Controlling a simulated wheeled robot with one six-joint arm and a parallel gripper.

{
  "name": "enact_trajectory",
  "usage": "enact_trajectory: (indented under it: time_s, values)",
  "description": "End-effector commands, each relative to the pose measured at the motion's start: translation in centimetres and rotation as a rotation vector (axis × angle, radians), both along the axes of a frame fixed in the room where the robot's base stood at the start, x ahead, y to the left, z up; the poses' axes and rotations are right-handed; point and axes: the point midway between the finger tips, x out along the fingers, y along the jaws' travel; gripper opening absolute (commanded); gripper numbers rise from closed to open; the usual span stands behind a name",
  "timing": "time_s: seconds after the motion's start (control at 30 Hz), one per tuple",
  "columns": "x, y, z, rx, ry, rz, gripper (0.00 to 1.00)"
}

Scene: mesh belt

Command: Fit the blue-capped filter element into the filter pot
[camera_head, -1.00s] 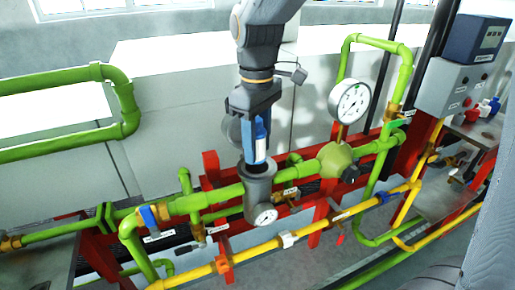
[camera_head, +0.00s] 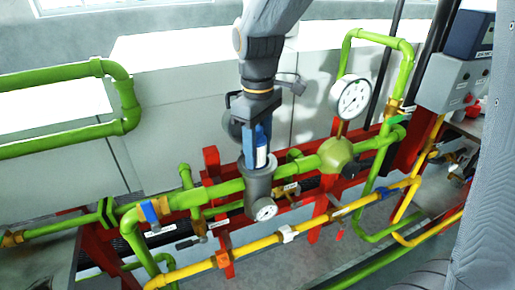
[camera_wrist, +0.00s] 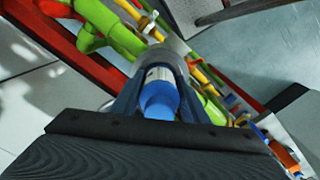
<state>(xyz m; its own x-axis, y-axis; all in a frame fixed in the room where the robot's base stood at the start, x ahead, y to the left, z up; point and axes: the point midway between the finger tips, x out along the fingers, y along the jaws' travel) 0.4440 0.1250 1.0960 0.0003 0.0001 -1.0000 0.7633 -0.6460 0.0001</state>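The filter element has a blue cap (camera_head: 263,133) and a white lower body (camera_head: 261,158). My gripper (camera_head: 256,148) points down and is shut on it, with a finger on each side. The grey filter pot (camera_head: 258,187) stands directly below, in the green pipe line. The element is upright, and its lower end appears to be at or just inside the pot's mouth; how deep is hidden. In the wrist view the blue cap (camera_wrist: 160,100) shows between the fingers, with the grey pot rim (camera_wrist: 172,55) around the white end.
A small gauge (camera_head: 264,209) sits on the pot's front. A large gauge (camera_head: 351,98) and a green valve body (camera_head: 336,154) stand to the right. A yellow pipe (camera_head: 255,245) runs in front, and red frame posts (camera_head: 211,163) stand close by.

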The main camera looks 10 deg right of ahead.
Motion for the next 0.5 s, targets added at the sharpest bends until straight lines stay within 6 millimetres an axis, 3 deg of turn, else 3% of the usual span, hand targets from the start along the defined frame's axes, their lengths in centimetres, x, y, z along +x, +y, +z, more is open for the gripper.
enact_trajectory:
  time_s: [0.1,0.5]
  values:
    - [0.00,0.00,0.02,0.000,0.000,0.000,0.57]
    - [0.03,0.02,0.96,0.000,-0.001,0.000,0.57]
